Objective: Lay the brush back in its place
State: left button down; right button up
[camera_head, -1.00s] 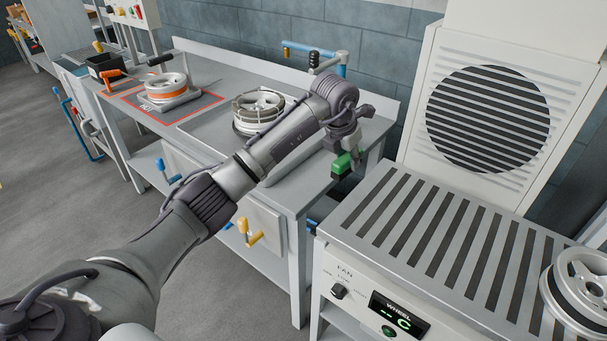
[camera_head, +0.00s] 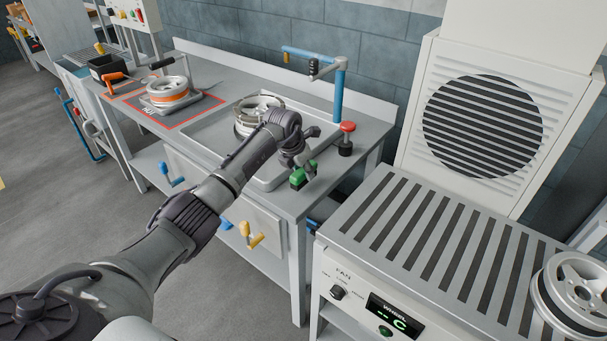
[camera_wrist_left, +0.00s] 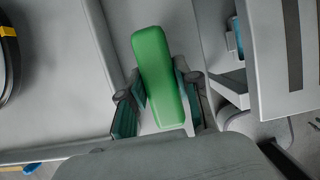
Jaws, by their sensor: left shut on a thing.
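The brush shows as a green block (camera_head: 304,174) at the front right corner of the bench, beside the tray. My left gripper (camera_head: 297,165) is shut on it. In the left wrist view the green brush (camera_wrist_left: 158,75) sits between the two fingers of my left gripper (camera_wrist_left: 160,103). Grey bench surface and the tray's edge show below it in that view. I cannot tell whether the brush touches the bench. Its underside is hidden. My right gripper is not in view.
A grey tray (camera_head: 207,138) on the bench holds a wheel (camera_head: 247,112), partly behind my arm. A blue tap post (camera_head: 339,92) and a red-topped post (camera_head: 346,138) stand at the right end. A slatted furnace table (camera_head: 440,235) with another wheel (camera_head: 578,290) is further right.

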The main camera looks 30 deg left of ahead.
pick_arm(q)
jog(key=shift+f, duration=1.1)
jog(key=c, duration=0.8)
grip_release()
jog(key=b+v, duration=0.1)
jog(key=v, duration=1.1)
